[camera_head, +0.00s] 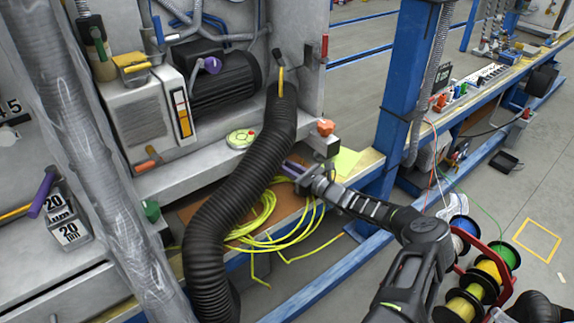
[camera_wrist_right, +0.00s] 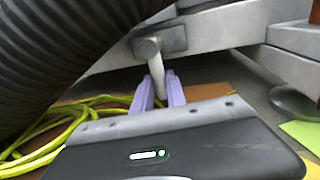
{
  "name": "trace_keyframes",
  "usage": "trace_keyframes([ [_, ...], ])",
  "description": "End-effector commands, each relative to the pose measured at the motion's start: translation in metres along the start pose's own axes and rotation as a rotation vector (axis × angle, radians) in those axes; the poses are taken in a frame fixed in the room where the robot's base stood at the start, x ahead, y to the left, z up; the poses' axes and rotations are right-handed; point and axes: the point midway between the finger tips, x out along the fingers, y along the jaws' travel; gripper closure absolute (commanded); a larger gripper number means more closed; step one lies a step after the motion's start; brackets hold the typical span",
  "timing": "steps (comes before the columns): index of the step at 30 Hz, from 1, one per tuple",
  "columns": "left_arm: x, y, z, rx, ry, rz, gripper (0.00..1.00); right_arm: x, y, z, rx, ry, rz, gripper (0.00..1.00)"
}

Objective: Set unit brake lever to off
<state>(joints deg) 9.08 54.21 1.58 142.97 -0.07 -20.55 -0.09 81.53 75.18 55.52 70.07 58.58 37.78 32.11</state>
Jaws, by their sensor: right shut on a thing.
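My right gripper (camera_head: 292,168) reaches in from the right, under the edge of the grey unit, beside the black ribbed hose. In the right wrist view its two purple fingers (camera_wrist_right: 158,95) are shut on a short grey lever (camera_wrist_right: 156,68), which I take to be the brake lever. The lever hangs down from a round pivot under a grey metal part, its lower end between the fingers. In the head view the lever is hidden or too small to make out. No off marking is readable. My left gripper is not in view.
The thick black hose (camera_head: 222,190) passes close on the left of my right gripper. Yellow-green cable (camera_head: 262,222) lies coiled below it. A red-orange knob (camera_head: 325,127) sits just above. A blue post (camera_head: 405,85) and cable spools (camera_head: 480,270) stand to the right.

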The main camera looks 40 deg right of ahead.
Motion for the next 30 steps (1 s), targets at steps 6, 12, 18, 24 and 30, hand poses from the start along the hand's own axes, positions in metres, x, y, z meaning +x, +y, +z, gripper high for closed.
trace_keyframes([
  [6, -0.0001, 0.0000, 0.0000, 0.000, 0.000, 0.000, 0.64, -0.0001, 0.0005, -0.0009, 0.010, -0.001, 0.000, 1.00],
  [12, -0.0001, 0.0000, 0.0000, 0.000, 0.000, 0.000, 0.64, 0.0000, 0.0007, -0.0008, 0.010, -0.001, 0.000, 0.81],
  [18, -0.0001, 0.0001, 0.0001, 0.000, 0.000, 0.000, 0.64, 0.0001, 0.0006, -0.0005, 0.008, -0.001, 0.000, 0.64],
  [24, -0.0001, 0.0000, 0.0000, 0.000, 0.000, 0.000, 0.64, 0.0001, 0.0004, -0.0002, 0.006, -0.001, 0.000, 0.62],
  [30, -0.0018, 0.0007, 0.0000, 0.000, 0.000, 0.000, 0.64, -0.0055, -0.0001, 0.0006, 0.005, -0.001, 0.000, 0.62],
])
